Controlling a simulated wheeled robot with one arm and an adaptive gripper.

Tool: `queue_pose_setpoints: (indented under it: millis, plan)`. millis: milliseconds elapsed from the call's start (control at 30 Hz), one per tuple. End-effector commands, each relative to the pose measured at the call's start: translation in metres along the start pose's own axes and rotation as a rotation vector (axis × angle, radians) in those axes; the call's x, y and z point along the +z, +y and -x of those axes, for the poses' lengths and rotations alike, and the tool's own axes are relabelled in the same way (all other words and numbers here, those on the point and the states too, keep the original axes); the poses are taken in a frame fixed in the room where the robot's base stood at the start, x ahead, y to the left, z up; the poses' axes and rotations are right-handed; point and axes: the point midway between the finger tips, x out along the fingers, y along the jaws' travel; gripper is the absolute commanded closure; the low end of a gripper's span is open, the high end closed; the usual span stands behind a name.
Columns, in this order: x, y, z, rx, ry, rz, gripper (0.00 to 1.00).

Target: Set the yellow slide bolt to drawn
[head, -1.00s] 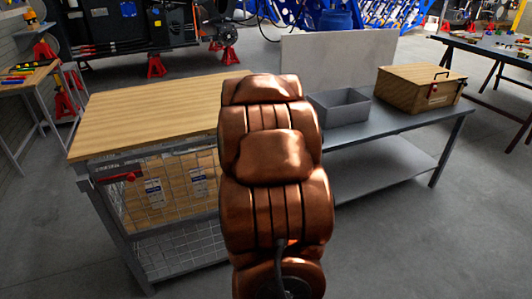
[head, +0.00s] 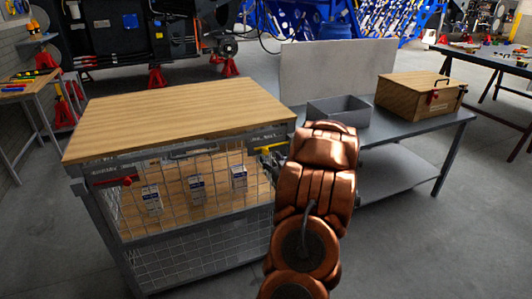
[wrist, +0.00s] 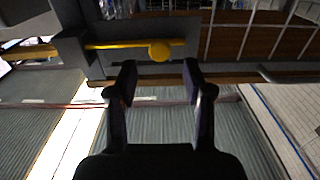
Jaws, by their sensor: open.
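The yellow slide bolt shows in the wrist view as a horizontal yellow rod (wrist: 125,44) with a round yellow knob (wrist: 160,50), passing through a dark bracket at the left. In the head view a small part of the yellow bolt (head: 266,149) shows at the upper right of the caged bench front, beside my copper arm. My gripper (wrist: 160,74) is open and empty in the wrist view. Its two dark fingertips are apart, just below the knob in the picture, with the knob lined up between them. In the head view my gripper is mostly hidden behind my arm.
The caged bench has a wooden top (head: 175,115), a wire mesh front with white-labelled boxes (head: 195,188) behind it, and a red handle (head: 115,181). A grey table (head: 405,124) at right holds a grey bin (head: 340,109) and a wooden box (head: 420,95).

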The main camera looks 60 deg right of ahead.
Motion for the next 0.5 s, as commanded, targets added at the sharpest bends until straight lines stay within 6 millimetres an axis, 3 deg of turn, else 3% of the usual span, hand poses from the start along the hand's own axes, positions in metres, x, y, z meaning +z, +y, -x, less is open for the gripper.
queue_pose_setpoints:
  millis: [200,500]
  plan:
    - [-0.001,-0.002,-0.031,-0.003,0.001,0.002,0.49]
    - [-0.001,0.000,-0.053,-0.001,0.001,0.002,0.49]
